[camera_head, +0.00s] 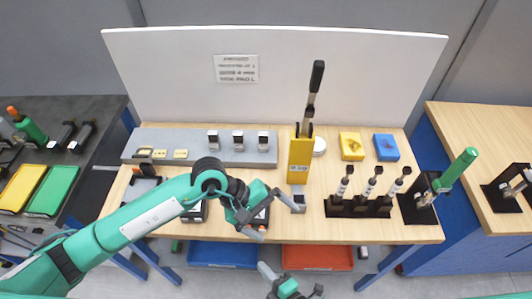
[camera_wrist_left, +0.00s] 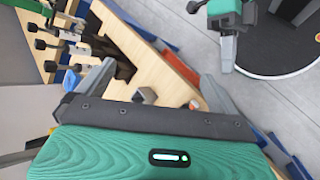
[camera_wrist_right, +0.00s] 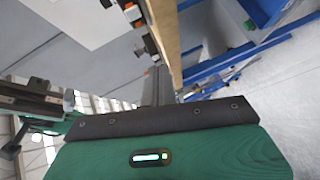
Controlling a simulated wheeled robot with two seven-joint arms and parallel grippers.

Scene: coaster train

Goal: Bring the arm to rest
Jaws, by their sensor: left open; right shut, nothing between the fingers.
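My left arm reaches in from the left in the head view. Its gripper (camera_head: 279,220) is over the front edge of the wooden table (camera_head: 310,222), fingers apart and nothing between them. In the left wrist view the two fingers of this gripper (camera_wrist_left: 155,78) stand wide apart. My right gripper (camera_head: 267,270) is low at the bottom of the head view, in front of the table. In the right wrist view its fingers (camera_wrist_right: 157,85) are together and empty. The right gripper also shows at the top of the left wrist view (camera_wrist_left: 227,40).
A yellow holder (camera_head: 300,160) with a dark-handled tool stands mid-table. A black rack (camera_head: 358,208) with several upright tools and a green-handled tool (camera_head: 455,172) are at the right. Blue (camera_head: 222,254) and red (camera_head: 317,257) bins sit below the table. A white board (camera_head: 370,75) stands behind.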

